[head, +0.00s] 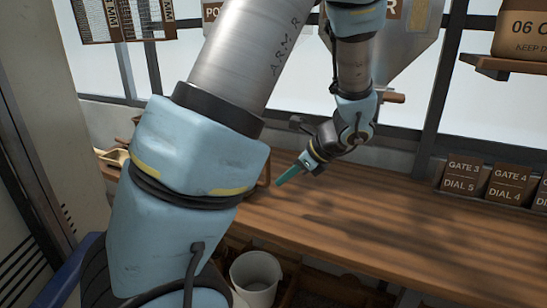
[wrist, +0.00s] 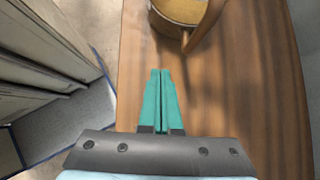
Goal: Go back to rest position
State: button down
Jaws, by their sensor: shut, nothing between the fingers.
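My gripper (head: 290,175) has teal fingers and hangs above the wooden bench (head: 380,230) in the head view, with nothing held. In the wrist view my gripper (wrist: 160,75) shows its two teal fingers together, pointing at the bench top (wrist: 230,110). My large blue and grey arm fills the left and middle of the head view and hides part of the bench behind it.
A round wooden container (wrist: 180,12) with a handle stands on the bench beyond the fingertips. Brown gate and dial blocks (head: 462,175) stand at the bench's back right. A white bucket (head: 256,280) is below the front edge. The bench's middle is clear.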

jog(key=s+a+r+n+g+h, duration=0.1)
jog(key=s+a+n+h, duration=0.2)
jog(key=a+n, duration=0.3)
jog(key=s+a+n+g+h, duration=0.2)
jog(key=s+a+n+h, duration=0.2)
jog(key=n, duration=1.3)
jog(key=shift+s+a+r+p, duration=0.35)
jog(key=shift+s+a, duration=0.65)
jog(key=shift+a, duration=0.2)
